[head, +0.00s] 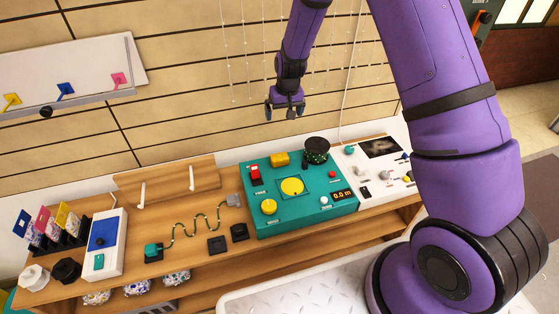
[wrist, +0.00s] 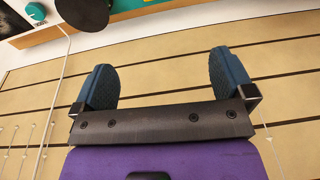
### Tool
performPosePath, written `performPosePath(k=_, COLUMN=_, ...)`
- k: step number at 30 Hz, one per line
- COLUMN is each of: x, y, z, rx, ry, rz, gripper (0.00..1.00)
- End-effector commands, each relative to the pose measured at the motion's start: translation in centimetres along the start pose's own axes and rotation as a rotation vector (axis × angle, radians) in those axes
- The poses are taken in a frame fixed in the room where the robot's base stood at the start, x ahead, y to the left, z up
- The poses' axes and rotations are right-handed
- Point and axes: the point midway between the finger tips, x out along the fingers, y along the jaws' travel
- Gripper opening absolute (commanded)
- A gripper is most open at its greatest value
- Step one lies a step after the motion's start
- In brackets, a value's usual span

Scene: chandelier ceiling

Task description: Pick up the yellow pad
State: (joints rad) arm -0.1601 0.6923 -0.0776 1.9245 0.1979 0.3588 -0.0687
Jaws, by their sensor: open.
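Several yellow things show in the head view, and I cannot tell which is the pad. On the teal panel (head: 320,205) are a yellow block (head: 279,160) at its back edge, a flat round yellow disc (head: 292,186) in its middle and a yellow knob (head: 268,207) at its front left. A yellow card (head: 63,214) stands in a rack at far left, and a yellow square piece (head: 13,99) is on the white wall shelf. My gripper (head: 285,112) is open and empty above and behind the panel. In the wrist view its fingers (wrist: 165,65) are apart with only wall between.
A dark cylinder (head: 316,151) rises from the panel's back right; a red switch (head: 255,176) is at its left. A white panel (head: 378,168) adjoins on the right. A blue-and-white box (head: 104,243) and wavy wire (head: 197,226) lie left on the wooden bench (head: 205,262). The slatted wall (head: 180,100) is behind.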

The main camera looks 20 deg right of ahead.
Motion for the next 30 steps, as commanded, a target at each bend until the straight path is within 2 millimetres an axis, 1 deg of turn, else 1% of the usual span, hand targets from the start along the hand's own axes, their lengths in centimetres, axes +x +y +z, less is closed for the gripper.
performPosePath(k=1, x=2.0, y=-0.1, z=0.1, rx=-0.001, ry=-0.012, rz=0.005, gripper=1.0)
performPosePath(k=3, x=4.5, y=-0.1, z=0.1, rx=-0.003, ry=-0.021, rz=0.012, gripper=1.0)
performPosePath(k=6, x=7.7, y=-0.2, z=0.4, rx=-0.005, ry=-0.032, rz=0.021, gripper=1.0)
performPosePath(k=10, x=11.1, y=-0.2, z=0.8, rx=-0.006, ry=-0.043, rz=0.03, gripper=1.0)
performPosePath(k=13, x=12.7, y=-0.2, z=1.0, rx=-0.007, ry=-0.048, rz=0.035, gripper=1.0)
performPosePath(k=20, x=14.8, y=-0.1, z=1.2, rx=-0.008, ry=-0.051, rz=0.038, gripper=1.0)
performPosePath(k=25, x=17.4, y=0.0, z=1.4, rx=-0.008, ry=-0.052, rz=0.038, gripper=1.0)
performPosePath(k=30, x=18.9, y=0.1, z=1.4, rx=-0.009, ry=-0.05, rz=0.038, gripper=1.0)
